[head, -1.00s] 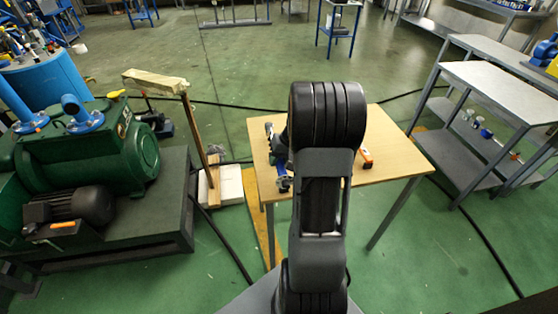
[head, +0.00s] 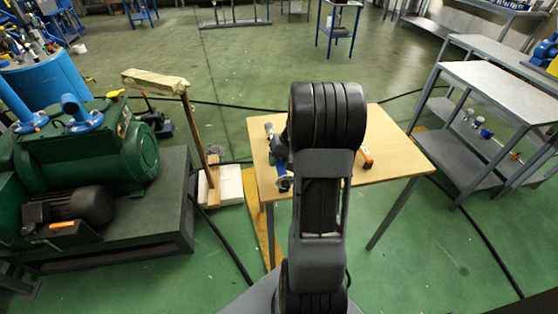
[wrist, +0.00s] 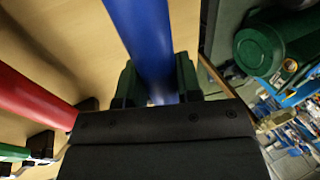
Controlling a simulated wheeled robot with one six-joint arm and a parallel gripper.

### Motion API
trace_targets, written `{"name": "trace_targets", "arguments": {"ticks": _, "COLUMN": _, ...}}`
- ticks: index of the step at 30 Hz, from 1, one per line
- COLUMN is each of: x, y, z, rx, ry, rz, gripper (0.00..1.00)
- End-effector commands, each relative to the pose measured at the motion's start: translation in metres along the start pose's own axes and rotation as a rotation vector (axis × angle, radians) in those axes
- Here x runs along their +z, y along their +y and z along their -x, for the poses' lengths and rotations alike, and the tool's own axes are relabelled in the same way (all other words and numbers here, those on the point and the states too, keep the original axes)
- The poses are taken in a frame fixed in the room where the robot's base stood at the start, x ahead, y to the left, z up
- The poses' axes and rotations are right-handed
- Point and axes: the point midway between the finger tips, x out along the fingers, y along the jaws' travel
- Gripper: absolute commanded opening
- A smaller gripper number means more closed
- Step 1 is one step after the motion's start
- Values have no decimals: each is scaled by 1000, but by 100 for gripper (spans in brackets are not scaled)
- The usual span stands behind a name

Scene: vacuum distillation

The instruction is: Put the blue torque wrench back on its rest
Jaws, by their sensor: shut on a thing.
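The blue torque wrench (wrist: 148,40) shows in the wrist view as a thick blue bar running from the top edge down between the jaws of my gripper (wrist: 157,88). The jaws are shut on it, one on each side. Its ends are out of the wrist view. In the head view my arm hides most of the gripper, and a bit of blue (head: 283,183) shows at the table's left edge. The wrench's rest cannot be clearly made out. A red bar (wrist: 35,97) lies to the left on a dark support (wrist: 85,105).
The wooden table (head: 395,150) has free room at its right. An orange item (head: 366,157) lies on it, right of my arm. A green bar (wrist: 14,152) shows at lower left in the wrist view. Green pump machinery (head: 85,150) stands left, and grey shelving (head: 490,90) stands right.

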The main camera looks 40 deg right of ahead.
Motion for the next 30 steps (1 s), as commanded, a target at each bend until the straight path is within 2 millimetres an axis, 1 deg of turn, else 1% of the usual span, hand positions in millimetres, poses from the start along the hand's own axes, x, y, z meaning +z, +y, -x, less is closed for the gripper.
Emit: {"name": "trace_targets", "arguments": {"ticks": 30, "x": 1, "y": 9, "z": -24, "rx": 0, "ry": 3, "rz": 1, "gripper": 0}}
